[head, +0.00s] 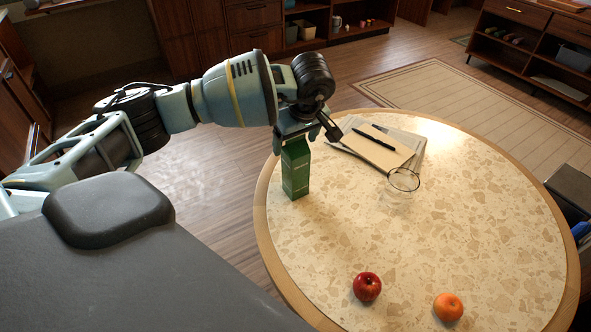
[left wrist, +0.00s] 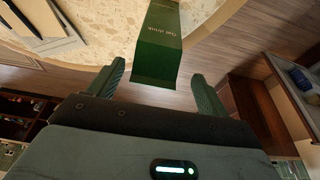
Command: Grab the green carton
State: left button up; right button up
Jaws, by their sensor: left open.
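The green carton (head: 295,172) stands upright near the left edge of the round table (head: 470,215) in the head view. My left gripper (head: 308,132) is right above the carton and hides its top. In the left wrist view, the carton (left wrist: 158,50) shows between and beyond the two fingers of my left gripper (left wrist: 155,82). Those fingers are apart, with gaps on both sides of the carton. Whether the fingertips reach down past its top is hard to tell. My right gripper is in neither view.
A clear glass (head: 402,182) stands right of the carton, near a notepad with pens (head: 377,147) and papers. A red apple (head: 367,287) and an orange fruit (head: 448,307) lie at the table's near side. The table's middle is clear. Shelves (head: 535,50) stand farther back.

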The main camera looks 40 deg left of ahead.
aim_at(296, 143)
pick_arm(q)
jog(key=x, duration=0.3)
jog(key=shift+w+a+f, duration=0.1)
jog(key=shift+w+f, duration=0.2)
jog(key=shift+w, duration=0.05)
jog(key=shift+w+a+f, duration=0.1)
jog(key=shift+a+f, duration=0.05)
jog(key=shift+f, duration=0.4)
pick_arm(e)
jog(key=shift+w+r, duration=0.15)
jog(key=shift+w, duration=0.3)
pick_arm(q)
jog(key=shift+c, duration=0.2)
jog(key=shift+r, duration=0.1)
grip_shut()
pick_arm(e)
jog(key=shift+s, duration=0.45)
